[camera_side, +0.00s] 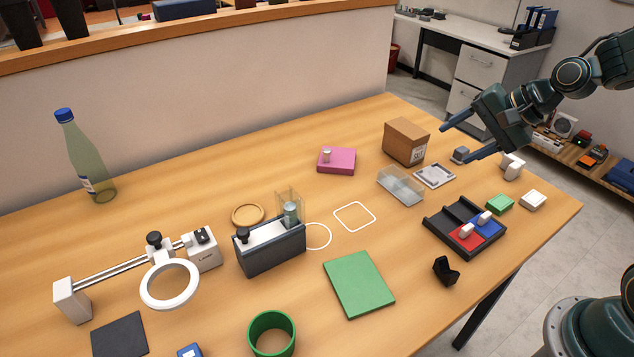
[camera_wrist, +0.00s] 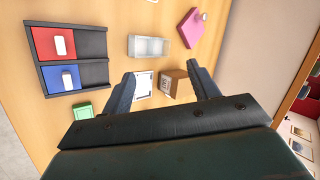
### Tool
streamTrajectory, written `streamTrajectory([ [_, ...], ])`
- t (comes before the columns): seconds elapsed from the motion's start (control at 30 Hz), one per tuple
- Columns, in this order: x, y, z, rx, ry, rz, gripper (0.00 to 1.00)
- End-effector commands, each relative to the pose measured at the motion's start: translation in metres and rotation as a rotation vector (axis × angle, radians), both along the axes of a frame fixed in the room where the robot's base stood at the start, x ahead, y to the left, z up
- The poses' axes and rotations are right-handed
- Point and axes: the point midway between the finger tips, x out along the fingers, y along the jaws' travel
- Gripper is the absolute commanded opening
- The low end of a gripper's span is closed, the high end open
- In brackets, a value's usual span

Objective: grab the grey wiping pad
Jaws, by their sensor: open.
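A small grey block (camera_side: 460,154), which may be the grey wiping pad, sits near the back right of the table, beside the fingertips of my gripper (camera_side: 454,143) in the side view. A dark grey flat square (camera_side: 119,335) lies at the front left; I cannot tell for sure which of the two is the pad. My gripper is open and empty, above the right part of the table. In the wrist view its two fingers (camera_wrist: 161,70) stand apart. I cannot make out the grey block in the wrist view; my gripper may hide it.
Near my gripper are a cardboard box (camera_side: 406,142), a pale square plate (camera_side: 434,175), a clear container (camera_side: 401,186), white blocks (camera_side: 533,200) and a green block (camera_side: 500,203). A black divided tray (camera_side: 437,221) holds red and blue pieces. The table's right edge is close.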

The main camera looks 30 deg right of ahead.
Motion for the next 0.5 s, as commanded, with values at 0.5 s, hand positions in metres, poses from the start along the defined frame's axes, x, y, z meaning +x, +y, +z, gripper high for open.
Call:
streamTrajectory([
  [0.5, 0.047, -0.081, -0.062, 0.594, -0.012, -0.578, 0.6],
])
